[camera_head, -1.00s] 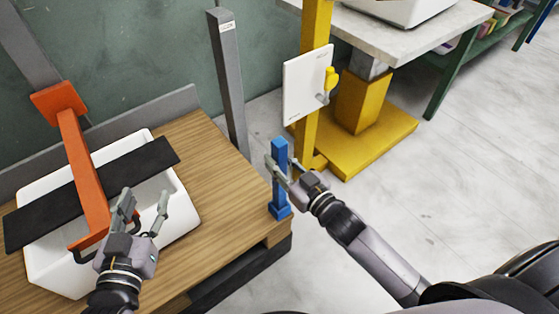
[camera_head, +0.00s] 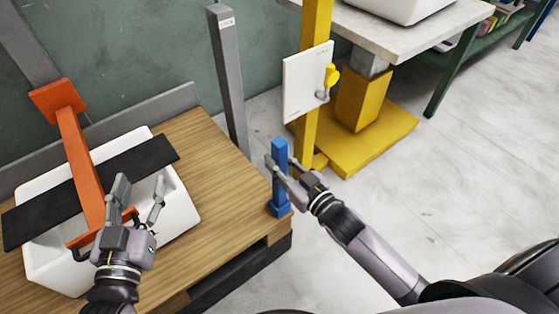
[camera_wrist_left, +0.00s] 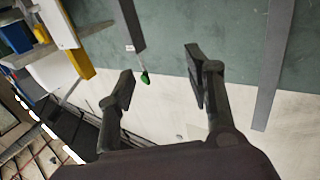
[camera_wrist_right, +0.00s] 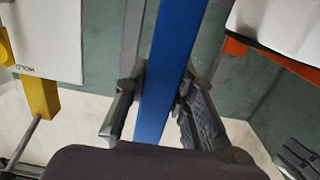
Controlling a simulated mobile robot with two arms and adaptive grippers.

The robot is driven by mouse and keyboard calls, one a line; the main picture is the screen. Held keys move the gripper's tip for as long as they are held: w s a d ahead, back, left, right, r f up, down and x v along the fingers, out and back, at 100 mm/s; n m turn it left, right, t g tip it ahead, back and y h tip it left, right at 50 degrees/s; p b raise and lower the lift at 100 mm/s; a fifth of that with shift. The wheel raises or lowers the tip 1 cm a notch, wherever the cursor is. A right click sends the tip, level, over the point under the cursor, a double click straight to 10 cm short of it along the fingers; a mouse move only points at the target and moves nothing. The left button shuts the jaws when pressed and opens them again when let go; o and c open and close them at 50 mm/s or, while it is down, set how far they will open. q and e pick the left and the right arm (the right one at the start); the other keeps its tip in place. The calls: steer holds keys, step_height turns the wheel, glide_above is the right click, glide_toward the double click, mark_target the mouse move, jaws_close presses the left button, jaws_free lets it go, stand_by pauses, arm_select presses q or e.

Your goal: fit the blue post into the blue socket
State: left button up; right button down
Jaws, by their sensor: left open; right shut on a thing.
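The blue post (camera_head: 280,151) stands upright at the right corner of the wooden table. My right gripper (camera_head: 279,166) is shut on its upper part. In the right wrist view, the post (camera_wrist_right: 168,70) passes between the two fingers. A wider blue block, apparently the blue socket (camera_head: 280,210), is at the post's lower end on the table corner. The post's lower end meets it, but I cannot tell how deep it sits. My left gripper (camera_head: 139,190) is open and empty, over the white tub near the orange handle.
A white tub (camera_head: 185,205) with a black bar (camera_head: 150,163) and an orange arm (camera_head: 80,165) across it is on the left of the table (camera_head: 225,185). A grey post (camera_head: 227,80) and a yellow stand (camera_head: 365,145) with a white panel (camera_head: 305,85) are behind. The table's middle is bare.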

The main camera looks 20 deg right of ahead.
arm_select(q)
steer(key=shift+r, duration=0.3)
arm_select(e)
steer(key=shift+f, duration=0.15)
arm_select(q)
steer(key=shift+d+r+t+h, duration=0.15)
steer(key=shift+r+t+h, duration=0.15)
steer(key=shift+r+t, duration=0.25)
arm_select(e)
steer(key=shift+f, duration=0.25)
arm_select(q)
steer(key=shift+r+t+b, duration=0.35)
steer(key=shift+r, duration=0.25)
arm_select(e)
steer(key=shift+f, duration=0.3)
arm_select(q)
steer(key=shift+r, duration=0.15)
arm_select(e)
steer(key=c, duration=1.3)
jaws_free()
arm_select(q)
steer(key=shift+d, duration=0.1)
arm_select(e)
steer(key=shift+s+f, duration=0.1)
steer(key=v, duration=1.2)
